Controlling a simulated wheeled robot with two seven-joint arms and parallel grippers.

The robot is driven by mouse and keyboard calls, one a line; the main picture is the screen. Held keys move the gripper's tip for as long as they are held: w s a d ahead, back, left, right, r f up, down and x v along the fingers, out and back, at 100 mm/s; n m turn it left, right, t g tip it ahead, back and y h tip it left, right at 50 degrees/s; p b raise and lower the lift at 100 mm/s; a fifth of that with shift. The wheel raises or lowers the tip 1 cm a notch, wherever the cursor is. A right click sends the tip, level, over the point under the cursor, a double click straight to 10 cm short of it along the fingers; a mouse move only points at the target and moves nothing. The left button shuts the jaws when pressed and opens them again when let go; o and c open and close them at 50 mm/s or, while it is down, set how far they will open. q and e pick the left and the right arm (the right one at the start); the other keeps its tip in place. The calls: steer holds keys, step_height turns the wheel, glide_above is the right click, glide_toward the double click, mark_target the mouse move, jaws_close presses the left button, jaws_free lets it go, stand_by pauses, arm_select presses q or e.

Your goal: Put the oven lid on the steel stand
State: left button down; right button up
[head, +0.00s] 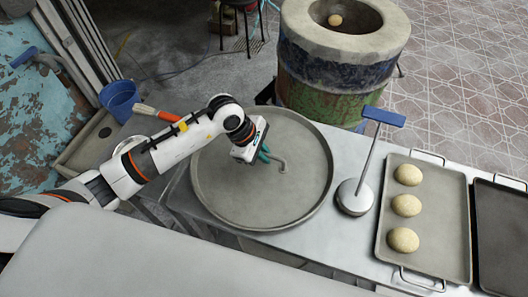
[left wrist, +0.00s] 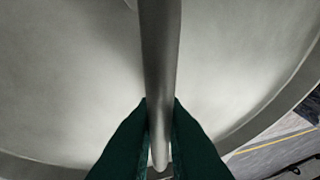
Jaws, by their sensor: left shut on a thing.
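The oven lid (head: 300,205) is a large round grey disc with a raised rim and a bent metal handle (head: 277,161) near its middle. It lies level over the left part of the steel stand (head: 335,238), a grey metal table. I cannot tell whether it rests on the stand or hangs just above it. My left gripper (head: 264,154) is shut on the handle, with its green fingers on either side. In the left wrist view the handle bar (left wrist: 160,60) runs between the fingertips, with the lid's surface (left wrist: 70,70) behind. My right gripper is out of view.
The barrel oven (head: 335,85) stands open behind the stand, a dough ball (head: 335,20) inside. Right of the lid are a blue-handled tool (head: 355,197), a tray (head: 425,240) with three dough balls and a dark tray (head: 500,240). A brush (head: 155,113) and blue bucket (head: 119,98) are left.

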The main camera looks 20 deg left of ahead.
arm_select(q)
steer(key=c, duration=1.5)
jaws_free()
steer(key=shift+r, duration=0.1)
steer(key=shift+a+r, duration=0.2)
steer(key=shift+r, duration=0.1)
steer(key=b+v, duration=0.2)
steer(key=v, duration=0.9)
steer(key=shift+s, duration=0.15)
